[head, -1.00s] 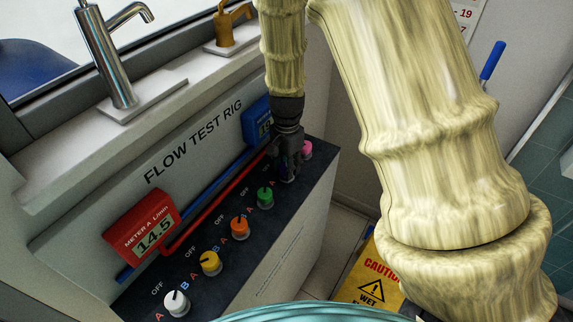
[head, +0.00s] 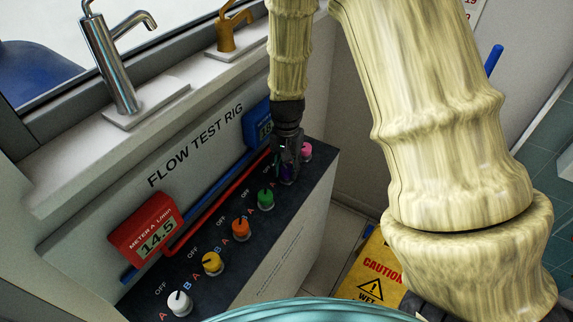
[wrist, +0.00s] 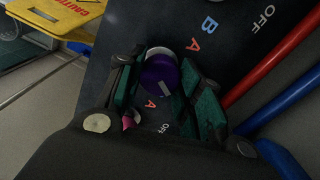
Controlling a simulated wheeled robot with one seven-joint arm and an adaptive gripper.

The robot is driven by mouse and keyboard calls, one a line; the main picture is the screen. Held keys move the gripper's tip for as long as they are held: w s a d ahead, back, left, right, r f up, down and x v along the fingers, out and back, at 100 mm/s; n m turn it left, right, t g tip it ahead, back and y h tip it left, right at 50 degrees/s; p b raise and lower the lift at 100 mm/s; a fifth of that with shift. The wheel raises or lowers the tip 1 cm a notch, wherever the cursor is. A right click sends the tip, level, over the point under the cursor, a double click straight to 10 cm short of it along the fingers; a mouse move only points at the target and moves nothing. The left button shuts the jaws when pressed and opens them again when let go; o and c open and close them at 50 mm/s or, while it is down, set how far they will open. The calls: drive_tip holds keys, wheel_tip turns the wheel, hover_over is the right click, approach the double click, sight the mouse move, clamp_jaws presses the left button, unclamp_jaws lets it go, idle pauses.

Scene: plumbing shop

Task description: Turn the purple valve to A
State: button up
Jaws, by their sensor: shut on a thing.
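The purple valve (wrist: 157,70) is a round knob on the dark panel, with a pale pointer line near its edge. My gripper (wrist: 161,77) has one finger on each side of it and is shut on it. In the head view my gripper (head: 288,163) comes down from above and hides most of the purple valve (head: 287,181). A red A (wrist: 150,104) and a white OFF (wrist: 163,127) show between the fingers. I cannot tell which mark the pointer lines up with.
Green (head: 265,198), orange (head: 241,228), yellow (head: 212,261) and white (head: 179,302) valves run toward the front. A pink valve (head: 306,151) stands close behind the gripper. Red meter A (head: 146,230) reads 14.5. Blue meter B (head: 259,124) is partly hidden. Red and blue pipes run along the wall.

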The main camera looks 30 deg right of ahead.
sight(286, 169)
drive_tip(key=n+p, duration=0.1)
drive_tip(key=n, duration=0.3)
drive_tip(key=shift+n, duration=0.3)
drive_tip(key=n+p, duration=0.1)
drive_tip(key=n, duration=0.3)
drive_tip(key=shift+n, duration=0.3)
drive_tip(key=n+p, duration=0.1)
drive_tip(key=n, duration=0.3)
drive_tip(key=shift+n+p, duration=0.45)
drive_tip(key=shift+n, duration=1.95)
drive_tip(key=o, duration=1)
drive_tip(key=shift+o, duration=0.2)
wheel_tip(286, 169, up, 12)
